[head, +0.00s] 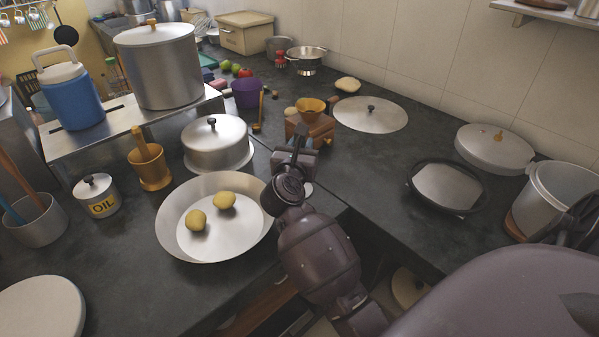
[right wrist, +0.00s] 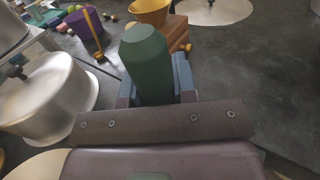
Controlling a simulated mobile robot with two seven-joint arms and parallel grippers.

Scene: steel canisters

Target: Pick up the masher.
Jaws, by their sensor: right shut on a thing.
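My right gripper (head: 298,142) reaches over the dark counter near its front corner, just in front of a wooden block with a yellow funnel-like cup. In the right wrist view its blue-grey fingers (right wrist: 155,85) are closed around a dark green, blunt-ended piece, seemingly the handle of the masher (right wrist: 146,55). The rest of the masher is hidden behind the gripper, so I cannot tell whether it touches the counter. My left gripper is not in view.
A wide steel pan (head: 168,222) with two potatoes lies left of the gripper. A lidded pot (head: 215,150) stands behind it. The wooden block (head: 318,130) is close behind the gripper. A flat lid (head: 371,114) and a dark-rimmed pan (head: 420,190) lie to the right, with bare counter between.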

